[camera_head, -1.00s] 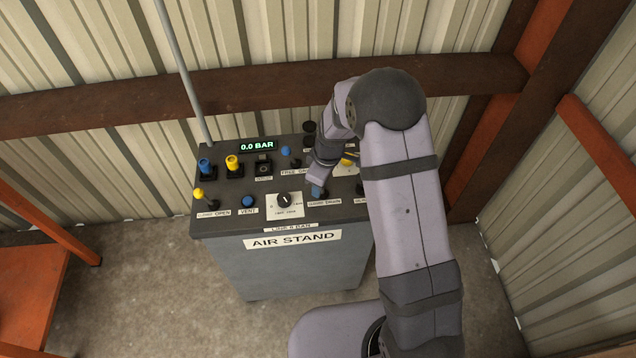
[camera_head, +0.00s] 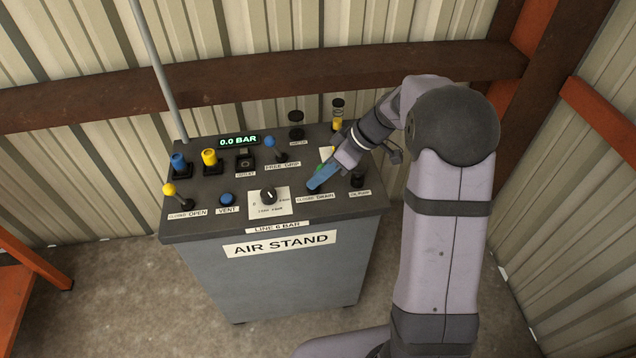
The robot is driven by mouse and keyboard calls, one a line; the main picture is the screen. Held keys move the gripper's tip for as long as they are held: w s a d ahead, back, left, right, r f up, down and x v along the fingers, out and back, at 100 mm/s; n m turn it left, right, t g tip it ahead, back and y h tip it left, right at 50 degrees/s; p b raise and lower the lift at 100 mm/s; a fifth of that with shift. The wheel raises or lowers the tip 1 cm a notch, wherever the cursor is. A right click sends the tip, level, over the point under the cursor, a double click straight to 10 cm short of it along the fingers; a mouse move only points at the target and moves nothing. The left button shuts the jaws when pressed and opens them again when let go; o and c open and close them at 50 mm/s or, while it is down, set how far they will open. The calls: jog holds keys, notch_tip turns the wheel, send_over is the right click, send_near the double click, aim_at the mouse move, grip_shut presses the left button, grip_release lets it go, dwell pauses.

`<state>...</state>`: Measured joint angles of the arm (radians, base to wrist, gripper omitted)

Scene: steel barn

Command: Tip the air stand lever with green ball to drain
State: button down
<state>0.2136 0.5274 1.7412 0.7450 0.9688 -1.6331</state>
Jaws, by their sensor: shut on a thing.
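The air stand (camera_head: 275,265) is a grey cabinet with a sloping control panel on top. Its lever with a green ball (camera_head: 320,167) stands above the label reading closed and drain (camera_head: 315,197), at the front right of the panel. My gripper (camera_head: 322,180) comes in from the right and is shut on this lever. Its blue-grey fingers hide most of the lever and ball, so the exact lever angle cannot be told. The display (camera_head: 238,140) reads 0.0 BAR.
A yellow-ball lever (camera_head: 170,190), blue vent button (camera_head: 226,198) and black knob (camera_head: 268,195) lie left of my gripper. A blue-ball lever (camera_head: 271,143) stands behind. A black knob (camera_head: 357,180) is close on the right. Corrugated walls enclose the stand.

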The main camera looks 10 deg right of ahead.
jog(key=shift+d+b, duration=0.1)
jog(key=shift+b, duration=0.2)
jog(key=c, duration=1.5)
grip_release()
jog(key=shift+b+v, duration=0.4)
jog(key=shift+v, duration=3.25)
jog(key=shift+d, duration=0.1)
